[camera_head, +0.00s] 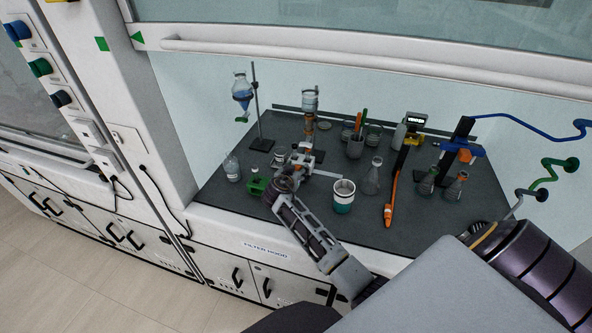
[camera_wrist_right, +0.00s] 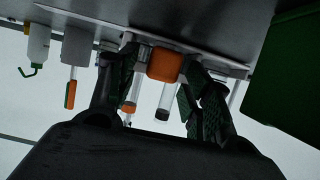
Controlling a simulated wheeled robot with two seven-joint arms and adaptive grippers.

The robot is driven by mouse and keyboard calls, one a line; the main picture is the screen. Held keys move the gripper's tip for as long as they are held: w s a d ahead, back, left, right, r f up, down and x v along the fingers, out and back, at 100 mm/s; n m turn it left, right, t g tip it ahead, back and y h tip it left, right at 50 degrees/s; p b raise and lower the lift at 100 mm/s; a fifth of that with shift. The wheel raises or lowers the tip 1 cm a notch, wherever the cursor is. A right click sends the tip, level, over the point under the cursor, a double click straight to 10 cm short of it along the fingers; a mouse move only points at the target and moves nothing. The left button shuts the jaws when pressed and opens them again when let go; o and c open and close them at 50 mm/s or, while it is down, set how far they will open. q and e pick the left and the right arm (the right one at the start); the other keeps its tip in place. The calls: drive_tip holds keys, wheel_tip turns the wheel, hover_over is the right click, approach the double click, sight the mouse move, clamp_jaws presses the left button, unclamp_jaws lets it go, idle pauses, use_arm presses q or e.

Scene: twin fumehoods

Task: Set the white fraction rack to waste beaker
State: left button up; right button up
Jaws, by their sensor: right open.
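In the head view my right gripper (camera_head: 302,163) reaches over the left-front part of the dark bench. It is among small white parts that look like the white fraction rack; gripper and rack are hard to separate there. In the wrist view, which is upside down, the open fingers (camera_wrist_right: 166,75) stand on either side of an orange block (camera_wrist_right: 165,65), with clear tubes next to it. A pale strip (camera_wrist_right: 228,72) behind may be the rack; I cannot tell if the block belongs to it.
A ring stand (camera_head: 259,110) is behind.

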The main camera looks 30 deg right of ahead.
drive_tip(key=shift+c, duration=0.3)
clamp_jaws()
use_arm(q)
drive_tip(key=shift+f, duration=0.1)
